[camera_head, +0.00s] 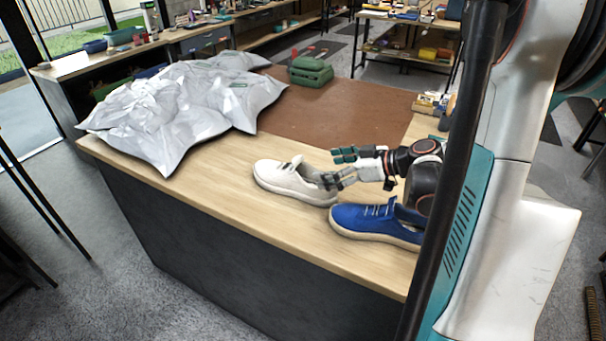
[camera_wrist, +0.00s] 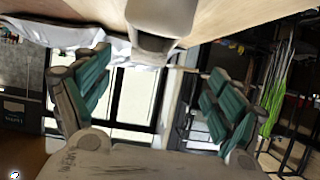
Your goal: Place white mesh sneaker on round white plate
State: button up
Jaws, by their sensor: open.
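The white sneaker (camera_head: 285,180) sits upright on the wooden counter in the head view, toe to the left. My gripper (camera_head: 338,168) is open at its heel end, coming from the right. One finger overlaps the heel in the picture; I cannot tell whether it touches. In the wrist view, the pale sneaker (camera_wrist: 160,18) shows at the top centre, beyond and between the spread green-padded fingers of my gripper (camera_wrist: 155,75). I see no round white plate in either view.
A blue sneaker (camera_head: 375,221) stands close by on the right, below my gripper. Crumpled white bags (camera_head: 175,110) cover the counter's left part. A brown mat (camera_head: 330,108) and a green case (camera_head: 310,72) lie behind. Bare wood (camera_head: 215,180) is free left of the white sneaker.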

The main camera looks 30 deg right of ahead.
jog(key=d, duration=0.3)
jog(key=b, duration=0.2)
send_near(297, 170)
jog(key=a, duration=0.1)
jog(key=w+a, duration=0.1)
jog(key=a+f, duration=0.1)
jog(key=shift+w+t, duration=0.3)
jog(key=shift+t, duration=0.1)
jog(key=b+x, duration=0.1)
jog(key=x, duration=0.1)
jog(key=b+x, duration=0.1)
jog(key=x, duration=0.1)
jog(key=shift+a, duration=0.4)
jog(key=shift+w+a+f, duration=0.1)
jog(key=shift+w+a, duration=0.1)
jog(key=shift+w, duration=0.2)
jog(key=shift+s, duration=0.1)
jog(key=shift+c, duration=0.6)
jog(key=c, duration=1.5)
jog(key=shift+o, duration=0.2)
